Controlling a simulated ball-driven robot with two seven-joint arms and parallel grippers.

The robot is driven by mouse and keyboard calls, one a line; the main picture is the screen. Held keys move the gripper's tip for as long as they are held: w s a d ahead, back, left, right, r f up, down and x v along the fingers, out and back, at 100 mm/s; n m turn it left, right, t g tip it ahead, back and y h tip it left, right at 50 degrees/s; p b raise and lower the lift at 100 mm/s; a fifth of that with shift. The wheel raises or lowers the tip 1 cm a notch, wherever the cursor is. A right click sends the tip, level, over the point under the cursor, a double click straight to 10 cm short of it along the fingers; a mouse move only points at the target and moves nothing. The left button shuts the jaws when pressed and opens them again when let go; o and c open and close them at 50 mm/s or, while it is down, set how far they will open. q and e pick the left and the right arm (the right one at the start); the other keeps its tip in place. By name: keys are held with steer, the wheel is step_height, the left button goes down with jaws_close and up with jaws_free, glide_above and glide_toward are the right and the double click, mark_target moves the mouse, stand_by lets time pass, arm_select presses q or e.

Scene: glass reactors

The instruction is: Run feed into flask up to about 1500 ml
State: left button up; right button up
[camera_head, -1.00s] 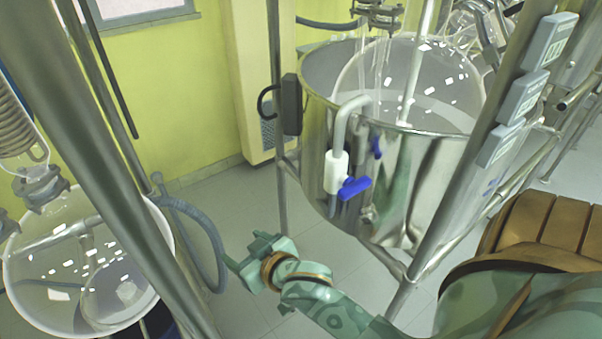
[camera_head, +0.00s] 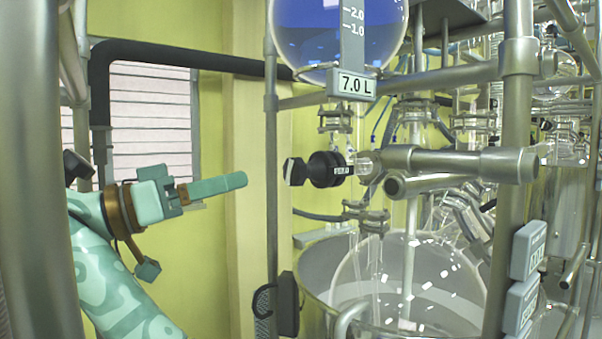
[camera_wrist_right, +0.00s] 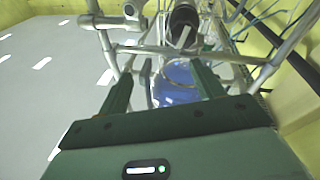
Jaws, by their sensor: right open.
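My left gripper is not in view.
Steel frame posts (camera_head: 271,200) and clamped rails (camera_head: 460,162) surround the glassware. A thick black pipe (camera_head: 190,57) runs behind my gripper. Grey readout boxes (camera_head: 526,250) are on the right post. The space between gripper and knob is crossed by one post.

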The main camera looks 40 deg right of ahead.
mark_target(289, 171)
steer(key=d+t, duration=0.1)
steer(key=d, duration=0.4)
steer(key=d+m+t+y, duration=0.1)
steer(key=d, duration=0.4)
steer(key=d+r+m+t, duration=0.1)
steer(key=d, duration=0.5)
steer(key=shift+w+y+p, duration=0.25)
steer(key=shift+y+p, duration=0.05)
steer(key=c, duration=1)
